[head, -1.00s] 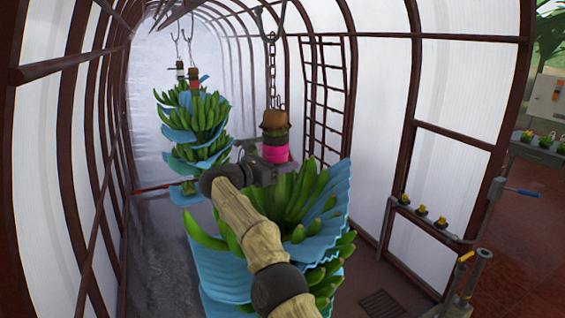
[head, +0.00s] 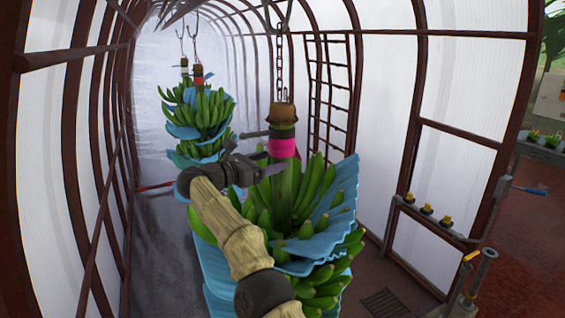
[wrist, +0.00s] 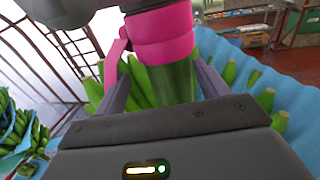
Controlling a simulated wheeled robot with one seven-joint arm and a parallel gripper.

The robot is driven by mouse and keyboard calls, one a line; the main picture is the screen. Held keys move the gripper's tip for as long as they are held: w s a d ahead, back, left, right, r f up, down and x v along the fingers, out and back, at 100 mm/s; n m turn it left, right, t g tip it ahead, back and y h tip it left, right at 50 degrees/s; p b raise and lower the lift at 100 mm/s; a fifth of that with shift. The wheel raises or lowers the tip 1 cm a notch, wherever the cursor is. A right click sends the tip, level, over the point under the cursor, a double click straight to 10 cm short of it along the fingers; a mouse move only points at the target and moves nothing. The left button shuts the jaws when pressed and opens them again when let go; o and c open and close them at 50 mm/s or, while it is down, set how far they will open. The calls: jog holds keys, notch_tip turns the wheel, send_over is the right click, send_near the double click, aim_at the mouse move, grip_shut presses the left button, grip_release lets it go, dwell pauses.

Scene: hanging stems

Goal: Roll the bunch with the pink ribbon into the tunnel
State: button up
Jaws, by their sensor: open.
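The bunch with the pink ribbon (head: 283,147) hangs by a chain (head: 282,70), upright, its green fruit layered with blue sheets. In the wrist view the pink ribbon (wrist: 164,35) wraps the stem, with a loose tail at left. My gripper (head: 266,172) is open, just left of the stem and below the ribbon. In the wrist view its fingers (wrist: 158,78) stand to either side of the stem; I cannot tell whether the stem is between the tips or just beyond them. The tunnel (head: 165,85) is arched, with pale, misty walls, behind and left of the bunch.
A bunch with a red ribbon (head: 198,74) and one with a white ribbon (head: 184,69) hang deeper inside at left. A ladder-like rack (head: 329,95) stands behind the pink-ribbon bunch. A rail with yellow-topped fittings (head: 426,208) and a post (head: 480,275) stand at right.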

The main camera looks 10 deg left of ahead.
jog(key=p+v, duration=0.2)
jog(key=v, duration=0.8)
jog(key=shift+s+a, duration=0.15)
jog(key=shift+a, duration=0.15)
jog(key=shift+s+a, duration=0.15)
jog(key=shift+s, duration=0.2)
jog(key=shift+w, duration=0.2)
jog(key=shift+s, duration=0.1)
